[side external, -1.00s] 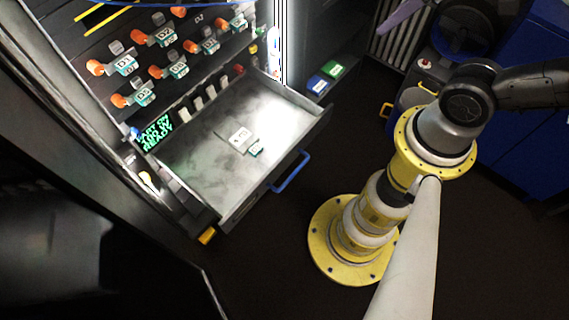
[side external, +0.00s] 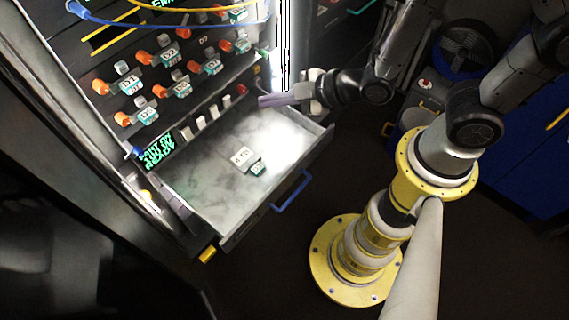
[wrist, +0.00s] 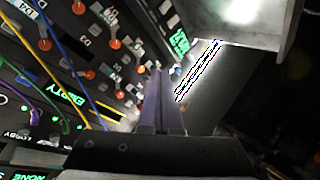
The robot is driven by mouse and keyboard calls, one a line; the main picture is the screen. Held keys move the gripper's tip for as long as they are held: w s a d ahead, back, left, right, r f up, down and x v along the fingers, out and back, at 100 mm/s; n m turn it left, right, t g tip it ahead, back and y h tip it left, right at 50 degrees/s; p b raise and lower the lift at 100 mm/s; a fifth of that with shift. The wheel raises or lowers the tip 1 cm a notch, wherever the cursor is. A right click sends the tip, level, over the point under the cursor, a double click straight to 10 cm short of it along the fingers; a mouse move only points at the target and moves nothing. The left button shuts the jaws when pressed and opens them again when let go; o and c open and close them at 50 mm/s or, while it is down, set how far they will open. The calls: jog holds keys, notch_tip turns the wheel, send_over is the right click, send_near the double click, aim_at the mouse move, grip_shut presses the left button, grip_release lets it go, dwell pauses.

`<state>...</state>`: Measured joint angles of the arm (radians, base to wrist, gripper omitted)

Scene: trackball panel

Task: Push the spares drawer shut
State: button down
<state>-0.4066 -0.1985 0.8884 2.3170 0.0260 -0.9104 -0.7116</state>
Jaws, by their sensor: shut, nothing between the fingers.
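The spares drawer (side external: 205,200) stands pulled out from the panel in the side view. It is a grey open tray with a blue handle (side external: 292,190) on its front. A white block (side external: 243,157) and a small teal tag (side external: 258,169) lie inside. My gripper (side external: 264,100) is shut and empty, its purple fingers near the drawer's far right side, close to the panel. I cannot tell its height above the drawer. In the wrist view the shut fingers (wrist: 158,75) point toward the panel; a pale grey slab at top right may be part of the drawer.
The panel (side external: 110,60) carries several orange knobs with teal labels and a green-lit display (side external: 158,148). Blue and yellow cables (side external: 165,24) cross its top. A yellow-and-white pedestal (side external: 355,250) stands right of the drawer. Dark floor in front of the handle is clear.

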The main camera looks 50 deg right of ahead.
jog(key=s+f+n+g, duration=0.4)
jog(key=s+f+g, duration=0.1)
jog(key=s+f, duration=1.15)
send_near(272, 196)
notch_tip(272, 196, down, 4)
jog(key=s+a, duration=0.1)
jog(key=s, duration=0.1)
jog(key=w, duration=0.3)
jog(key=shift+w+a, duration=0.15)
jog(key=shift+a, duration=0.05)
jog(key=shift+w, duration=0.6)
jog(key=w, duration=2.6)
jog(key=shift+w+r, duration=0.1)
jog(key=shift+w, duration=0.1)
jog(key=shift+s, duration=0.1)
